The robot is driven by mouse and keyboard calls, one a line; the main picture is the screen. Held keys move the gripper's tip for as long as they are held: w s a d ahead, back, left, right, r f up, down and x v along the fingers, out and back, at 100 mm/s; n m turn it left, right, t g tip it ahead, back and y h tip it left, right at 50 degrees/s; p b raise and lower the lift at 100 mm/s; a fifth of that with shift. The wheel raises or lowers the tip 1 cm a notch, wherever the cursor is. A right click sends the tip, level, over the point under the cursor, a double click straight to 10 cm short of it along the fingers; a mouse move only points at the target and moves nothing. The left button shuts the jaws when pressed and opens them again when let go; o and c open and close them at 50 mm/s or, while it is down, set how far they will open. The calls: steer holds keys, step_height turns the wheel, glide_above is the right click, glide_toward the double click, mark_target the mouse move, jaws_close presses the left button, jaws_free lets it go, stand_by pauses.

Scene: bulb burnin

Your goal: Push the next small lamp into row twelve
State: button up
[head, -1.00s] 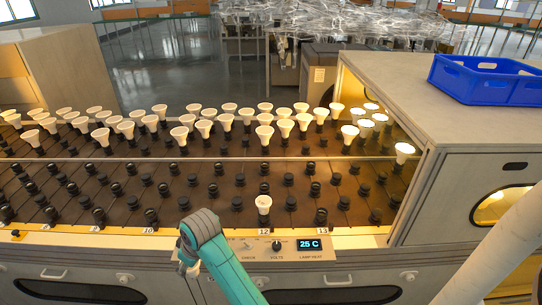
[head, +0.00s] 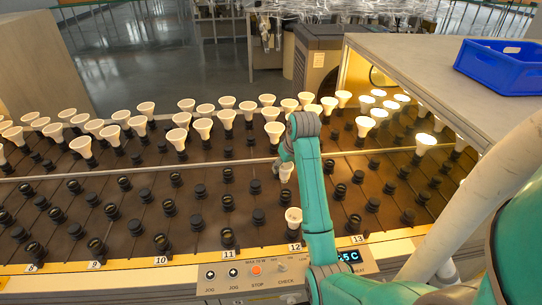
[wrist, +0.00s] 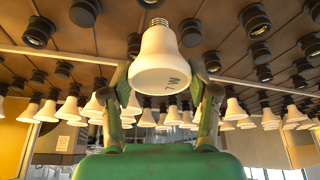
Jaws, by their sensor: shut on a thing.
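A small white lamp (head: 286,174) is between the fingers of my gripper (head: 281,163), above the middle of the brown socket deck in the head view. In the wrist view the same lamp (wrist: 165,62) shows large, its screw base up in the picture and a dark letter on its face. My gripper (wrist: 163,82) is shut on it there. Black sockets lie close around that base; I cannot tell if it touches one. Another white lamp (head: 293,216) stands in the front socket by the row label 12 (head: 295,247). My arm hides part of the sockets behind it.
Several white lamps stand in the far rows, some glowing near the grey hood (head: 440,75) at right. A blue crate (head: 500,65) sits on the hood. A thin rail (head: 130,172) crosses the deck. A control panel (head: 240,272) lies along the front edge.

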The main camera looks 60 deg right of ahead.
mark_target(286, 181)
steer(key=shift+s+d, duration=0.1)
steer(key=shift+d, duration=0.55)
steer(key=shift+f, duration=2.25)
steer(key=shift+f, duration=1.95)
steer(key=o, duration=1.2)
steer(key=shift+o, duration=0.2)
steer(key=v, duration=0.7)
steer(key=shift+a+r, duration=0.15)
steer(key=shift+r, duration=0.05)
